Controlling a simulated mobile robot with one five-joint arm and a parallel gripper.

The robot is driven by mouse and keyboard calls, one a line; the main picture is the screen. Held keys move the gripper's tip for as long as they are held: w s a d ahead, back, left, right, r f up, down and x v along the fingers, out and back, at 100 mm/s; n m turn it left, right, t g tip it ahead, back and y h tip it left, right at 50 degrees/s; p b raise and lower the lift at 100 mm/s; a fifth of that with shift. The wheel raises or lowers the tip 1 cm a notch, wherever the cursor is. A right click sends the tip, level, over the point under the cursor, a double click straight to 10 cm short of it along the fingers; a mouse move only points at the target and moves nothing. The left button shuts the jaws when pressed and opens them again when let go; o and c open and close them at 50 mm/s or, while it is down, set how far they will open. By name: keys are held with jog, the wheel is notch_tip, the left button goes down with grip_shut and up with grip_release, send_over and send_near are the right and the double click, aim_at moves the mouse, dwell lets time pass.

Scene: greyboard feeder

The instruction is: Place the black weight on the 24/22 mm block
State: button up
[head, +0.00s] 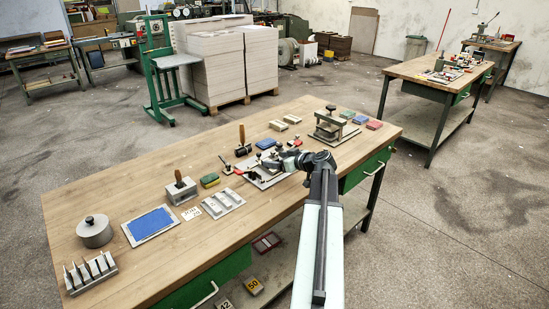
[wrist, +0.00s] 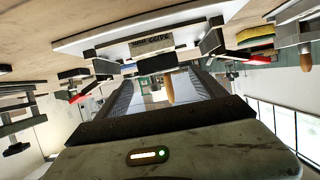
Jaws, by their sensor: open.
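My gripper (head: 277,162) is open over a pale plate (head: 246,170) in the middle of the workbench. In the wrist view the open jaws (wrist: 165,82) point toward a pale plate with a printed label (wrist: 156,44), seen upside down. The label is too small to read surely, so I cannot confirm it as the 24/22 mm block. A dark block (wrist: 158,63) shows beside the label, between the jaw tips; it may be the black weight. I cannot tell if the jaws touch it. In the head view my gripper hides part of the plate.
A round lidded pot (head: 94,231) stands farther left. A metal press-like fixture (head: 332,125) stands to the right of my gripper.

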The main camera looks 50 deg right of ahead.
jog(key=p+v, duration=0.2)
jog(key=v, duration=0.7)
jog(key=shift+p, duration=0.3)
